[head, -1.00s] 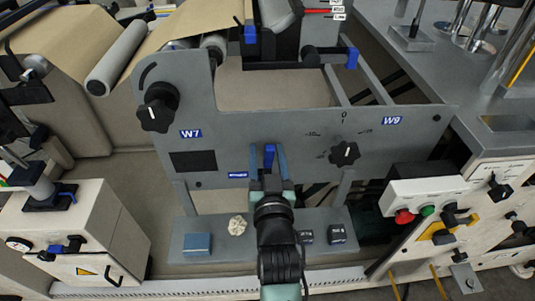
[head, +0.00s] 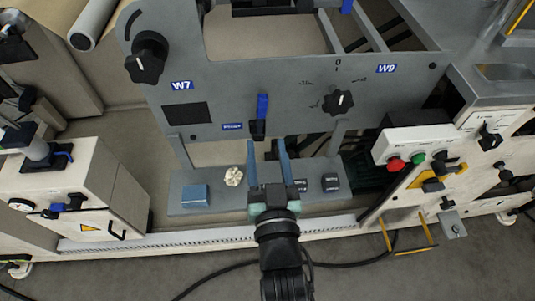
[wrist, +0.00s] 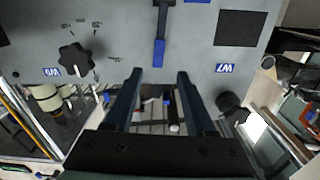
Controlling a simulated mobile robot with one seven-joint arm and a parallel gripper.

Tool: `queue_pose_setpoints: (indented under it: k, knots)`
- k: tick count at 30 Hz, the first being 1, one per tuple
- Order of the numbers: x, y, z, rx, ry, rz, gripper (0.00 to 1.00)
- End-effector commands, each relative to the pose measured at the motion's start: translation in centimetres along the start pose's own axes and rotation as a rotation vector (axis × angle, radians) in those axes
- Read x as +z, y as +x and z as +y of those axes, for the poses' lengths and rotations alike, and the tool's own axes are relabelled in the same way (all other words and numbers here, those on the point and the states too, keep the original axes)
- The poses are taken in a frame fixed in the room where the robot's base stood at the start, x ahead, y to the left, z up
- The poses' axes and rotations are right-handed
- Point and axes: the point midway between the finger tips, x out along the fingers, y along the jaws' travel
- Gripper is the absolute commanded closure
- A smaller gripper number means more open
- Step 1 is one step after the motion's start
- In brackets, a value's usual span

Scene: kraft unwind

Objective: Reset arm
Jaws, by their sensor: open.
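My gripper (head: 268,155) is open and empty in the head view, its two blue fingers pointing up at the grey machine panel. It stands below a blue-handled lever (head: 262,110) on the panel, apart from it. In the wrist view my gripper's fingers (wrist: 157,88) are spread, and the blue lever (wrist: 159,45) hangs beyond them, above the gap between the tips. Behind the gripper is a grey shelf (head: 215,208) that it partly hides.
The shelf carries a blue box (head: 195,196), a crumpled pale lump (head: 234,176) and dark small blocks (head: 330,182). Black knobs (head: 338,102) stick out of the panel. A control box with red and green buttons (head: 396,163) stands at right. A cabinet (head: 75,195) stands at left.

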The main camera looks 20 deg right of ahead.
Motion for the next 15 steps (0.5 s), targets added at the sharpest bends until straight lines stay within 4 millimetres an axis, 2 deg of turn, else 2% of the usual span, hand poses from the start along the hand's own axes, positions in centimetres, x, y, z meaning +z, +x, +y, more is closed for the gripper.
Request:
queue_pose_setpoints:
  k: [5,15]
  knots:
    - [-0.02,-1.12,0.01,0.001,0.0,0.0,0.45]
    - [-0.05,-1.25,-0.01,0.0,0.0,0.001,0.45]
